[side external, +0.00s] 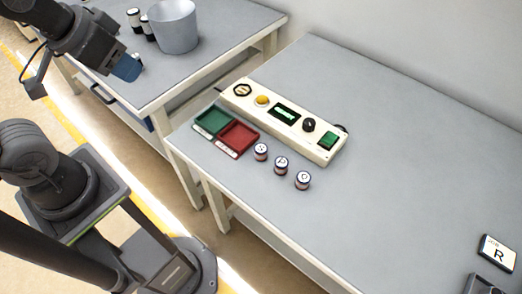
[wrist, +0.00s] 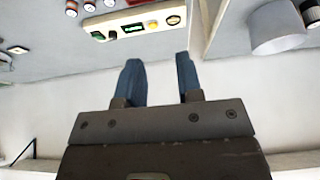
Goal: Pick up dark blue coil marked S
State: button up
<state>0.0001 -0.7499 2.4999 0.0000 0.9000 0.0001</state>
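Three small coils stand in a slanted row on the grey table, in front of the control box: a left one (side external: 261,152), a middle one (side external: 281,165) and a right one (side external: 303,180). Each has a pale top with a dark letter and dark bands; the letters are too small to read surely, so I cannot tell which is S. In the wrist view, small coils (wrist: 71,9) show at the top left edge. My gripper (wrist: 158,72) has its two blue fingers apart with nothing between them. In the side view my gripper (side external: 127,67) hangs by the other bench, far from the coils.
A cream control box (side external: 325,149) with knobs and a display lies behind the coils. A green tray (side external: 212,121) and a red tray (side external: 238,136) sit left of them. A grey bucket (side external: 174,30) stands on the other bench. A card marked R (side external: 498,253) lies at right.

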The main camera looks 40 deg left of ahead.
jog(key=o, duration=0.6)
jog(key=n+g, duration=0.6)
jog(key=n, duration=0.9)
send_over(261, 148)
notch_tip(261, 148, down, 16)
jog(key=r, duration=0.1)
jog(key=f, duration=0.8)
jog(key=shift+s+a+f, duration=0.2)
jog(key=shift+s+f, duration=0.15)
jog(key=shift+f, duration=0.05)
jog(key=shift+w+d+f, duration=0.15)
jog(key=shift+w+f, duration=0.05)
jog(key=shift+f, duration=1.15)
jog(key=shift+w+d+f, duration=0.1)
jog(key=shift+w+f, duration=0.05)
jog(key=shift+f, duration=1.15)
